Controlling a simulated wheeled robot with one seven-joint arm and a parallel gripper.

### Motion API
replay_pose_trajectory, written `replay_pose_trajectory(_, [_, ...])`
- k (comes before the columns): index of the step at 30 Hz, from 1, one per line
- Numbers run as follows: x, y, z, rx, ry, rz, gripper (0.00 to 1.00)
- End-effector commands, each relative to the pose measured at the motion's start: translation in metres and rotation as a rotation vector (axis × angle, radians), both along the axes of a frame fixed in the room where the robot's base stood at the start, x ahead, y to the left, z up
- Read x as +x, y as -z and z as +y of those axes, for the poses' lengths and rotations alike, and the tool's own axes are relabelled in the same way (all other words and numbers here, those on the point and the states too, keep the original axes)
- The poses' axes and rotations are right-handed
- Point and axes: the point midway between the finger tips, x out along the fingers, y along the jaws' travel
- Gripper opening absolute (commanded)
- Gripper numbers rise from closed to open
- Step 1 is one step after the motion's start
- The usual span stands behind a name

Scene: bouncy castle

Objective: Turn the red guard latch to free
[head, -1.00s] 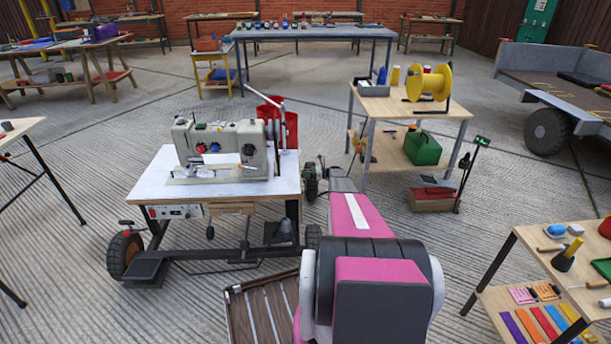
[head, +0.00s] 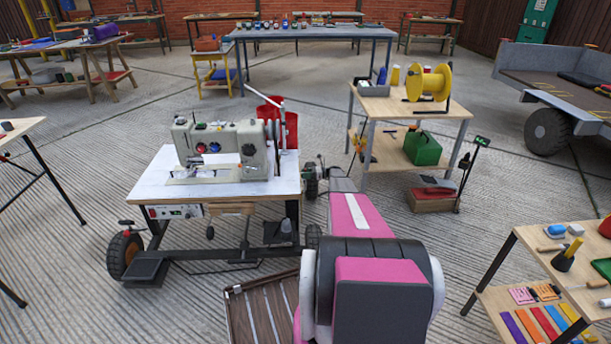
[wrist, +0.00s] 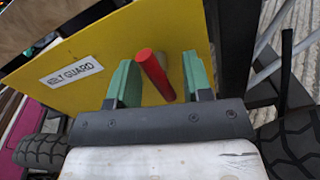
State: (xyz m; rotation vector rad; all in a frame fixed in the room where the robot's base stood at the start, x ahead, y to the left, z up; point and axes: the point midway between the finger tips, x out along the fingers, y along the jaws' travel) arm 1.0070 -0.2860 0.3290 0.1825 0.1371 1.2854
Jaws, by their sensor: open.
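The red guard latch (wrist: 153,72) is a short red rod standing out from a yellow belt guard panel (wrist: 95,100) in the wrist view. The panel carries a white label (wrist: 75,73) that seems to read BELT GUARD. My gripper (wrist: 157,62) is open, with one green finger on each side of the latch. I see gaps between the fingers and the rod, so it does not look gripped. In the head view the latch, panel and gripper are hidden. My pink arm reaches toward the right side of the sewing machine (head: 225,150) on its wheeled table (head: 160,180).
A wooden table (head: 440,103) with a yellow spool (head: 428,83) stands just right of my arm's far end. A red bin (head: 291,128) is behind the machine. A bench with tools (head: 590,262) is at the lower right. Open ribbed floor lies between.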

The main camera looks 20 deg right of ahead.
Motion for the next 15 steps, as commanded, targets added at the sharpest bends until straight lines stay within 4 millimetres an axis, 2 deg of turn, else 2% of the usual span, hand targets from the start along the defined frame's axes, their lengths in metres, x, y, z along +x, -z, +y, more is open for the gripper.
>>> replay_pose_trajectory(8, [-0.004, 0.000, -0.017, 0.000, 0.000, -0.001, 0.46])
replay_pose_trajectory(15, [-0.015, 0.000, -0.056, 0.000, 0.001, 0.000, 0.46])
